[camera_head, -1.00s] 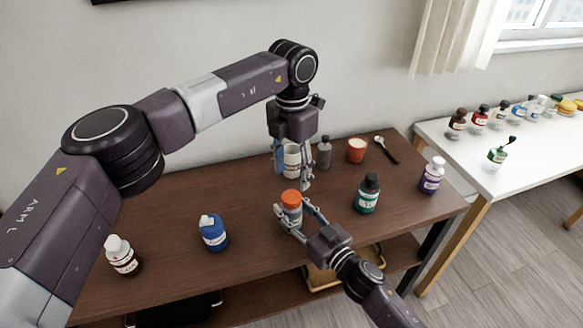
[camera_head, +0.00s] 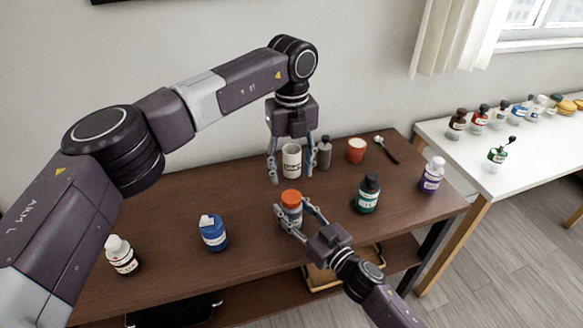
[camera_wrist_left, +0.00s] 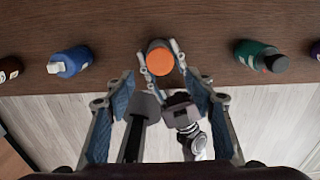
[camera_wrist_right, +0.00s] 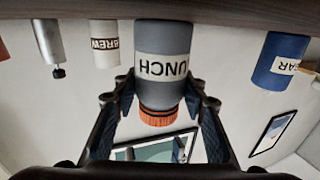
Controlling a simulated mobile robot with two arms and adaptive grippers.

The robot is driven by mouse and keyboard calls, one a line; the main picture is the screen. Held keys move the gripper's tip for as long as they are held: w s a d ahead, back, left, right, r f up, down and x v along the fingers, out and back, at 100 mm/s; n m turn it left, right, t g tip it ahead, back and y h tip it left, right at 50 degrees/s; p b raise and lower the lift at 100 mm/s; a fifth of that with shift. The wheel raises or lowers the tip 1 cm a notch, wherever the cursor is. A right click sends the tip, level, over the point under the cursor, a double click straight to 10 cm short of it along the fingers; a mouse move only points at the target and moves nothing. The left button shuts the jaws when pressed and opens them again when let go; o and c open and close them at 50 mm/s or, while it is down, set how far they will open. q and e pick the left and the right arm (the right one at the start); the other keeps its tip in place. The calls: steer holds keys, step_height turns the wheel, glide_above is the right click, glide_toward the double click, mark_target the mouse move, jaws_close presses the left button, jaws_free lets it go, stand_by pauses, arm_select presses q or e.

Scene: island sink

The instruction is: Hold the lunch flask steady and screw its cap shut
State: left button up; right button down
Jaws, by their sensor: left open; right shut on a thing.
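The lunch flask (camera_head: 292,213) is grey with an orange cap (camera_head: 291,197) and stands upright on the brown table. In the right wrist view its body (camera_wrist_right: 163,55) shows part of a "LUNCH" label, and the cap (camera_wrist_right: 157,117) sits on its mouth; how tight it is I cannot tell. My right gripper (camera_head: 293,215) is shut around the flask body, below the cap. My left gripper (camera_head: 290,174) is open and empty, pointing down behind the flask. In the left wrist view the cap (camera_wrist_left: 160,61) shows beyond its spread fingers.
A white canister (camera_head: 291,160) appears between or behind my left fingers, close to a grey bottle (camera_head: 324,153).

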mark_target(291, 197)
arm_select(q)
steer(key=shift+f, duration=4)
